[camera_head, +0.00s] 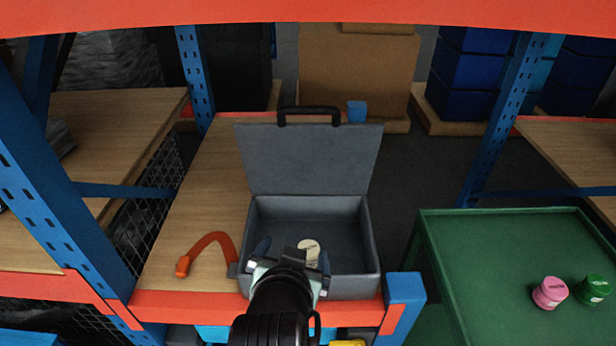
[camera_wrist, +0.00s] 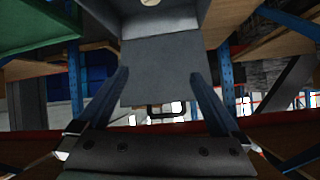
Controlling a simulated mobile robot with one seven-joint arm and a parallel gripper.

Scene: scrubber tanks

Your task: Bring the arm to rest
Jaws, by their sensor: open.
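My gripper (camera_head: 293,258) is over the front part of an open grey case (camera_head: 370,235) in the head view. Its two fingers are spread, with nothing visible between them. A round cream-coloured piece (camera_head: 309,249) lies in the case, just beyond the gripper, which partly hides it. In the wrist view the open fingers of my gripper (camera_wrist: 158,85) frame the grey case lid (camera_wrist: 160,62), and the cream piece (camera_wrist: 149,2) shows at the top edge. My arm comes in from the bottom of the head view.
The case stands on a wooden shelf (camera_head: 195,210) with an orange front beam (camera_head: 175,305) and blue posts (camera_head: 60,170). An orange curved item (camera_head: 206,246) lies left of the case. A green table (camera_head: 480,250) at right holds a pink pot (camera_head: 550,293) and a green pot (camera_head: 594,290).

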